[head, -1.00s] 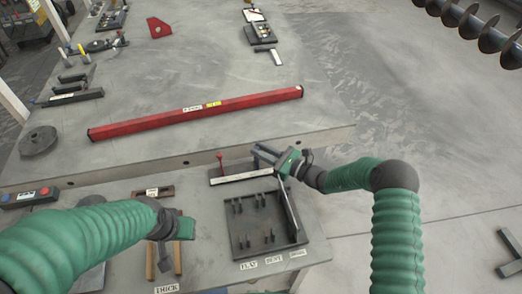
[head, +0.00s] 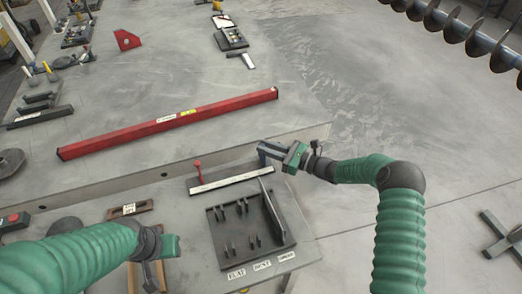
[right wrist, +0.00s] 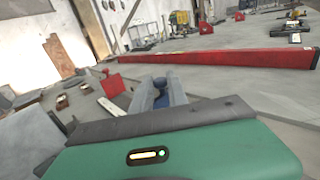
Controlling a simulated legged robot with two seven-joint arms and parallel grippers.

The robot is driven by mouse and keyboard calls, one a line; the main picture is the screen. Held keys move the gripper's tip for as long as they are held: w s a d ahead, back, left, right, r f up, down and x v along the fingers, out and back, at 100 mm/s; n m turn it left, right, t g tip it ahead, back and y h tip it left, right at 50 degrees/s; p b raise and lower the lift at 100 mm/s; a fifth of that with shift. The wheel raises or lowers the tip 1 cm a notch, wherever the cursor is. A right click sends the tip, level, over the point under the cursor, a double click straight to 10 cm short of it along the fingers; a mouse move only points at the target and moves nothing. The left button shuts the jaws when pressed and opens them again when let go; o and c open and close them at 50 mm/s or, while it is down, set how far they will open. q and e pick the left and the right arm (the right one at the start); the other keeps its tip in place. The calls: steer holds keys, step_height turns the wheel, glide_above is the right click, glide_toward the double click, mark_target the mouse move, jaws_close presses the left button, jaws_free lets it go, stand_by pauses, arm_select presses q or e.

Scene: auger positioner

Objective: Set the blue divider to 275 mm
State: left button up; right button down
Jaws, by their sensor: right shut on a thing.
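My right gripper (head: 268,152) is shut on a blue-grey two-pronged piece that looks like the blue divider; finger and divider are hard to tell apart. No millimetre marks are readable. My left gripper (head: 158,268) is at the lower left, above wooden strips; its fingers are mostly hidden.
A black tray (head: 225,262) with upright pegs and a tall plate stands below the scale; its labels include FLAT and BENT. A long red bar (head: 140,132) lies on the big table. A grey auger (head: 450,30) hangs at upper right.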

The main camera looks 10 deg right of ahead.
steer(key=c, duration=1.6)
jaws_free()
steer(key=shift+o, duration=1.3)
steer(key=shift+w+a+f, duration=0.1)
steer(key=shift+w+a, duration=0.05)
steer(key=shift+a, duration=0.05)
steer(key=shift+d, duration=0.1)
steer(key=v, duration=1.6)
steer(key=shift+s+d, duration=0.25)
steer(key=shift+d, duration=0.05)
